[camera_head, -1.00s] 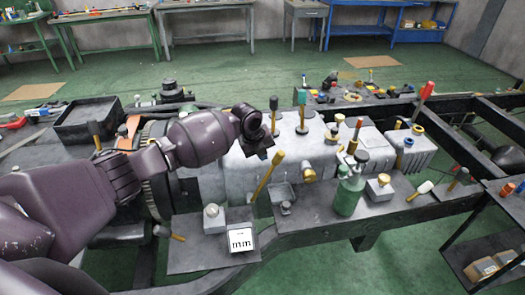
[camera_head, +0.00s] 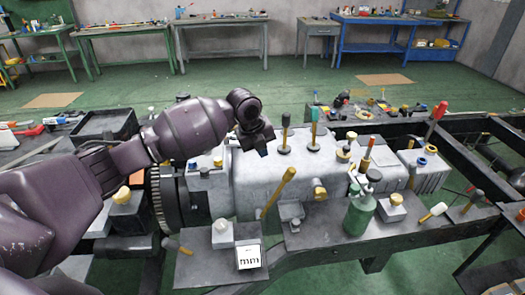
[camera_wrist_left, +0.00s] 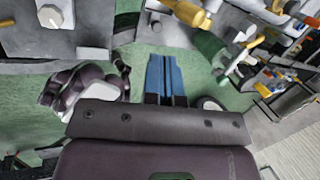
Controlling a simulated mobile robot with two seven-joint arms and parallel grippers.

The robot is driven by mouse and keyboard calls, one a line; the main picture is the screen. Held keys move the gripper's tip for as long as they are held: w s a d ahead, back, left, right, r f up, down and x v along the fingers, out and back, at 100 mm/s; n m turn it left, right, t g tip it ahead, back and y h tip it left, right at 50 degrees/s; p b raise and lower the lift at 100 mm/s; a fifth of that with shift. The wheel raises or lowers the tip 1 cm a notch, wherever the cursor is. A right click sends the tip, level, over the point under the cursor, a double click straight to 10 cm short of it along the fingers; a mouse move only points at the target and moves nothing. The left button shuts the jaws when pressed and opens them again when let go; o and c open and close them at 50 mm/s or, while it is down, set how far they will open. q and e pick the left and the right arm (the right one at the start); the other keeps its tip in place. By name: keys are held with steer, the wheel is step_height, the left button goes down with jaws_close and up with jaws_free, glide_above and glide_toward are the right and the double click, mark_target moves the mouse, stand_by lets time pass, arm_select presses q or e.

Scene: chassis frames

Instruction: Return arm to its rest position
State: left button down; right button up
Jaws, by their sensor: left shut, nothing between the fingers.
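My left arm, dark purple, comes in from the left in the head view. Its gripper (camera_head: 260,142) points away from me and down, above the grey engine block (camera_head: 250,190). It holds nothing and seems clear of the block. In the left wrist view the two blue fingers (camera_wrist_left: 166,78) lie together, shut, with green floor behind them. My right gripper shows in neither view.
Below the left gripper stands a yellow-handled tool (camera_head: 277,192). A green bottle (camera_head: 360,212) and a small white "mm" card (camera_head: 249,257) stand on the near plates. Dark chassis rails (camera_head: 465,125) run right. Workbenches (camera_head: 220,22) line the back wall, with open green floor between.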

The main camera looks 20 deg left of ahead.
arm_select(q)
steer(key=w+d+r+n+t+h, duration=0.2)
steer(key=w+d+r+n+t, duration=0.4)
steer(key=n, duration=0.5)
steer(key=s+a+f+n+y, duration=0.1)
steer(key=s+a+f+n, duration=0.1)
steer(key=s+f+n, duration=0.3)
steer(key=s+a+f+n+t+y, duration=0.1)
steer(key=s+f+n, duration=0.4)
steer(key=s+f, duration=0.8)
steer(key=s+a+f+n+t+y, duration=0.1)
steer(key=s+a+f+n, duration=0.3)
steer(key=s+f, duration=0.5)
steer(key=s+n+y, duration=0.1)
steer(key=s+n, duration=0.1)
steer(key=s, duration=0.9)
steer(key=shift+f, duration=0.4)
